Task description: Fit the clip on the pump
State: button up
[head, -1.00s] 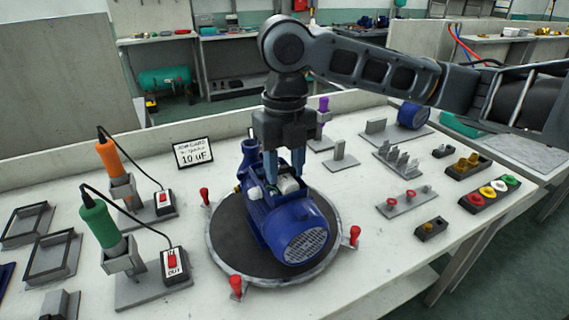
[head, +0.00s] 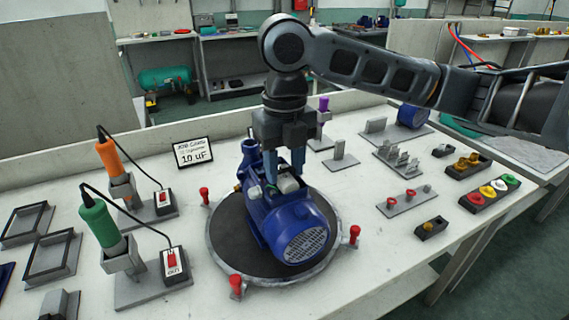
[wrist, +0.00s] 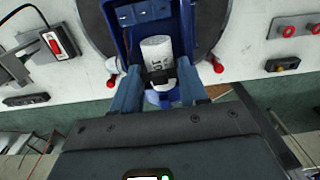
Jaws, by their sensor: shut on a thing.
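The blue pump (head: 300,225) lies on a round dark turntable (head: 226,240) in the middle of the bench. A white capacitor (wrist: 157,50) sits in the pump's open blue box, and it also shows in the head view (head: 289,184). My gripper (head: 284,172) points down over this box. In the wrist view its two blue fingers (wrist: 160,74) are on either side of a small black clip (wrist: 160,77), and they are shut on it. The clip lies across the capacitor's near end. I cannot tell whether it is seated, since the fingers partly hide it.
Red knobs (head: 354,235) stand around the turntable's rim. Orange (head: 108,155) and green (head: 100,222) tools in stands, with switch boxes, are at left. A 10 uF sign (head: 193,153) stands behind. Grey racks (head: 398,160) and button trays (head: 490,194) are at right.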

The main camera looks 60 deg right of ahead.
jog(key=shift+f+b, duration=0.3)
jog(key=o, duration=1.1)
jog(key=shift+r, duration=0.1)
jog(key=shift+r+p, duration=2.35)
jog(key=shift+r, duration=0.6)
notch_tip(320, 180, up, 8)
jog(key=shift+f, duration=0.1)
